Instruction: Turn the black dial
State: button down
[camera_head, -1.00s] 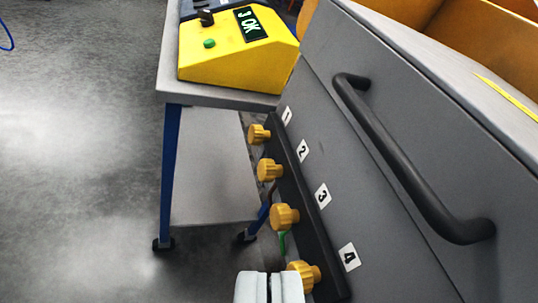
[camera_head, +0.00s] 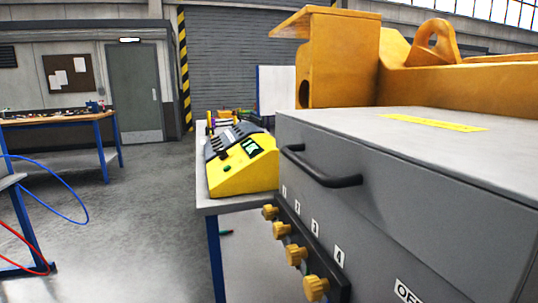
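A yellow control box (camera_head: 255,175) stands on a grey table beside the grey cabinet, left of the picture's middle. My gripper is out of the picture.
The grey cabinet (camera_head: 420,170) fills the right side, with a dark bar handle (camera_head: 325,178) and several yellow knobs (camera_head: 295,255) protruding below. A large orange casting (camera_head: 345,60) rises behind. Open floor (camera_head: 130,220) lies left of the table (camera_head: 207,198).

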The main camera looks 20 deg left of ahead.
aim_at(223, 154)
jog(key=i+j, duration=1.3)
jog(key=i, duration=0.15)
jog(key=j+u, duration=0.05)
